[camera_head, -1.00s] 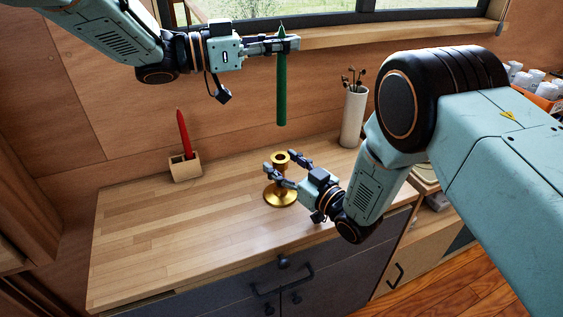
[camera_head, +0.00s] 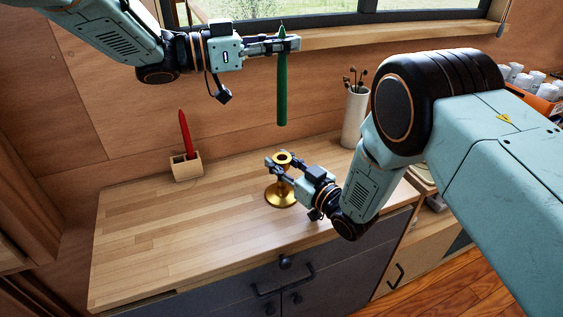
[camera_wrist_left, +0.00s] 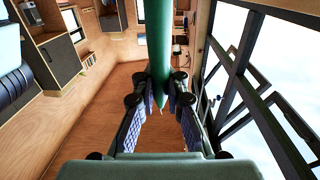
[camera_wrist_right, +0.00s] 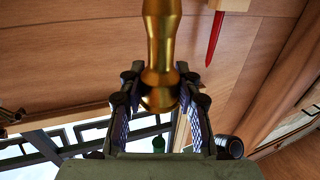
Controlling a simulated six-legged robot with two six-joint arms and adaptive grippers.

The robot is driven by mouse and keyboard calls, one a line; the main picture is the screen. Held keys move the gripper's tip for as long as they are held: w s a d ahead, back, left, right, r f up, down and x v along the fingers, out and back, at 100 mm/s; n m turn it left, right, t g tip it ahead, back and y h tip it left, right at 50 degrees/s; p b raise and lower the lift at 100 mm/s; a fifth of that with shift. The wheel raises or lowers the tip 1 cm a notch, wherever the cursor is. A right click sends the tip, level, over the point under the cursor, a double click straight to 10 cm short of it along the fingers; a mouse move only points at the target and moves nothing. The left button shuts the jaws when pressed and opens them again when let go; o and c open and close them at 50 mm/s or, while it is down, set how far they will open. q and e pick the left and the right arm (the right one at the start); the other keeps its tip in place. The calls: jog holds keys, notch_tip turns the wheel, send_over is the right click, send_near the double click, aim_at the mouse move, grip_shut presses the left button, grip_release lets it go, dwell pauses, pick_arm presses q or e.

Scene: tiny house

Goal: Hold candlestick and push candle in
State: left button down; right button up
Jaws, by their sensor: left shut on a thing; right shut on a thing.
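A brass candlestick (camera_head: 279,191) stands upright on the wooden countertop (camera_head: 180,230). My right gripper (camera_head: 279,165) is shut on its upper stem, just below the cup; the right wrist view shows the candlestick (camera_wrist_right: 161,50) between both fingers (camera_wrist_right: 160,100). A green candle (camera_head: 282,95) hangs upright, tip up, in my left gripper (camera_head: 285,45), which is shut near its top. The candle's lower end is above the candlestick's cup, with a clear gap. The left wrist view shows the candle (camera_wrist_left: 160,45) between the fingers (camera_wrist_left: 165,90).
A red candle (camera_head: 185,133) stands in a small wooden holder (camera_head: 187,168) at the back left of the counter. A white vase (camera_head: 354,118) with dark stems stands at the back right. The left part of the counter is clear.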

grip_shut()
pick_arm(q)
jog(key=shift+w+f+n+t+y, duration=0.1)
jog(key=shift+f+n+t+y, duration=0.3)
jog(key=shift+f, duration=1.55)
jog(key=shift+w+f+n+t+y, duration=0.1)
jog(key=shift+f+n+t, duration=0.55)
jog(key=shift+f, duration=1.3)
jog(key=shift+f, duration=0.2)
jog(key=shift+f, duration=1.3)
jog(key=shift+f, duration=0.15)
jog(key=shift+f, duration=0.3)
